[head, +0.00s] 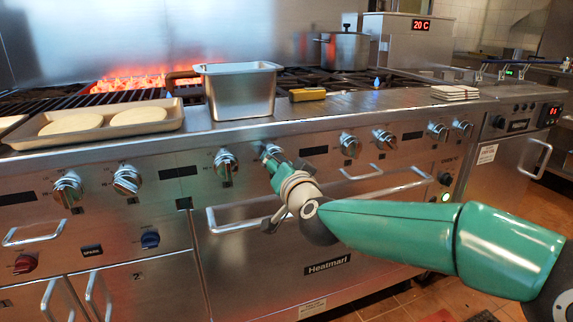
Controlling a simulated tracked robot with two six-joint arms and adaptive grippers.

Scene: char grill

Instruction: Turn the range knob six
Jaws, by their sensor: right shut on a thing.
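A row of silver range knobs runs along the front panel of the steel range (330,165). My right arm comes in from the right, and my right gripper (273,163) is at the panel, shut on a range knob (270,151) below the steel pan. The gripper hides most of this knob, and I cannot read its number. A free range knob (226,163) is just to its left and another range knob (350,145) is to its right. My left gripper is not in view.
A tray with pale patties (168,131), a steel pan (240,95) and a yellow sponge (307,94) stand along the ledge. Glowing coals (130,83) lie behind. An oven door handle (385,192) juts out below my gripper and wrist.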

